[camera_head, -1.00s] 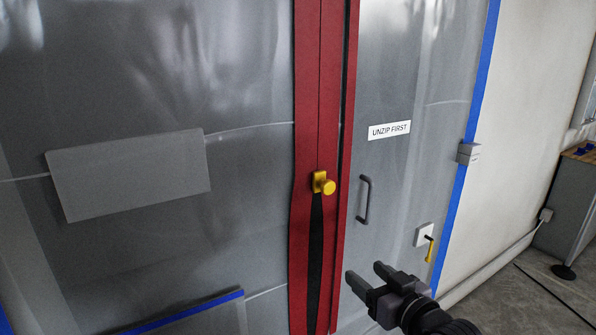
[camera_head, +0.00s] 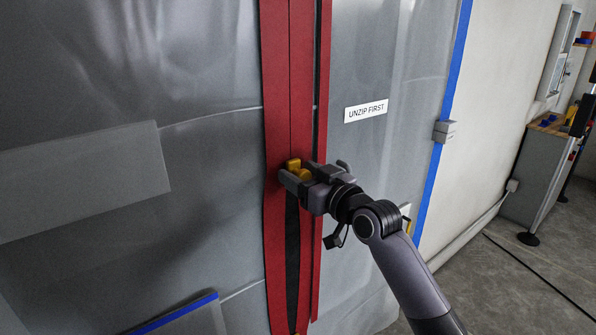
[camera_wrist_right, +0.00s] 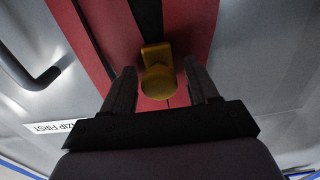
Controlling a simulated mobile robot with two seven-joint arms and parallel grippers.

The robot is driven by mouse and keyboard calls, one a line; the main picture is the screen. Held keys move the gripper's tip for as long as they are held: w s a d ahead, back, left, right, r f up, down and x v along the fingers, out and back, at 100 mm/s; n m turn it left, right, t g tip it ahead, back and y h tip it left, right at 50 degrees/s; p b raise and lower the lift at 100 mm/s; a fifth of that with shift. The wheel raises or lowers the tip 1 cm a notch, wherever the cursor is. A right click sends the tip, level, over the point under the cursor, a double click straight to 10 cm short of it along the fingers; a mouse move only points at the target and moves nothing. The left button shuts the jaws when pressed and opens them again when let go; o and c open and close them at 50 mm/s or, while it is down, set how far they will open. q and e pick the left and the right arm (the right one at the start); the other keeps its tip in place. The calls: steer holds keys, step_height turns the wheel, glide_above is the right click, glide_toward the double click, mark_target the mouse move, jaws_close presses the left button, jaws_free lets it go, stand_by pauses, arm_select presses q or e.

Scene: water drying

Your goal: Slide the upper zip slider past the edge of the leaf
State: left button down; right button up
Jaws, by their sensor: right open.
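The upper zip slider (camera_head: 293,164) is a yellow block with a round knob on the red zip strip (camera_head: 278,90). Above it the zip is closed; below it a dark gap (camera_head: 292,235) opens. My right gripper (camera_head: 296,174) is at the slider. In the right wrist view, the slider's knob (camera_wrist_right: 158,82) sits between the open fingers (camera_wrist_right: 163,85), with space on both sides. The grey leaf (camera_head: 365,60) with the "UNZIP FIRST" label (camera_head: 366,111) is right of the strip. A little yellow shows on the strip at the bottom edge. My left gripper is not in view.
A dark handle (camera_wrist_right: 32,75) on the leaf shows in the right wrist view; my gripper largely covers it in the head view. Blue tape (camera_head: 455,80) and a grey box (camera_head: 445,131) edge the leaf. A bench (camera_head: 550,150) stands at the right. Open floor lies in front of it.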

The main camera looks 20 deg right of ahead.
steer(key=shift+w+a, duration=0.2)
steer(key=shift+w, duration=0.4)
steer(key=shift+c, duration=0.2)
jaws_close()
